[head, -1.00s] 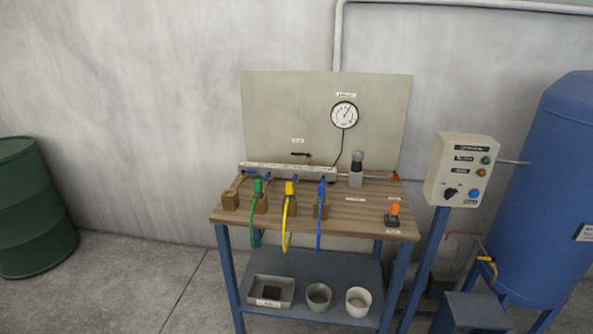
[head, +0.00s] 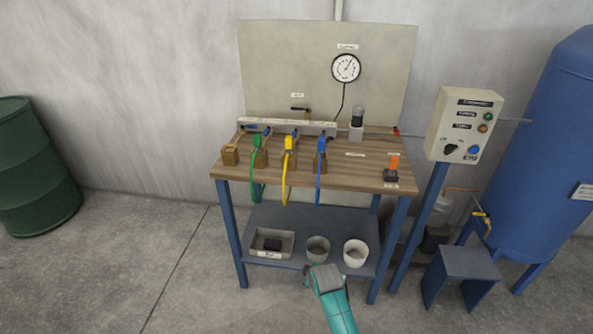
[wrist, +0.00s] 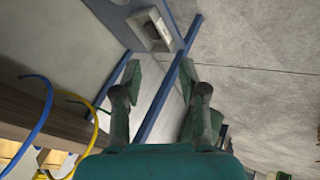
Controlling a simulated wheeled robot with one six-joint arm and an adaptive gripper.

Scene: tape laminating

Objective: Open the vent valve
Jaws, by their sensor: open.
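A small valve with a dark lever (head: 300,108) stands on the pale manifold bar (head: 285,126) at the back of the bench. Its lever lies about level, and a small label (head: 297,95) hangs above it, too small to read. I cannot tell for sure that this is the vent valve. My gripper (wrist: 160,72) is open and empty, with its two fingers apart in the wrist view. In the head view my teal arm reaches up from the bottom, in front of the lower shelf, below and well away from the valve. The wrist view does not show the valve.
Green, yellow and blue hoses (head: 318,185) hang over the wooden bench's (head: 350,176) front edge. The lower shelf holds a grey tray (head: 287,241) and two cups. A control box (head: 465,125) and blue tank (head: 555,165) stand right. Floor in front is clear.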

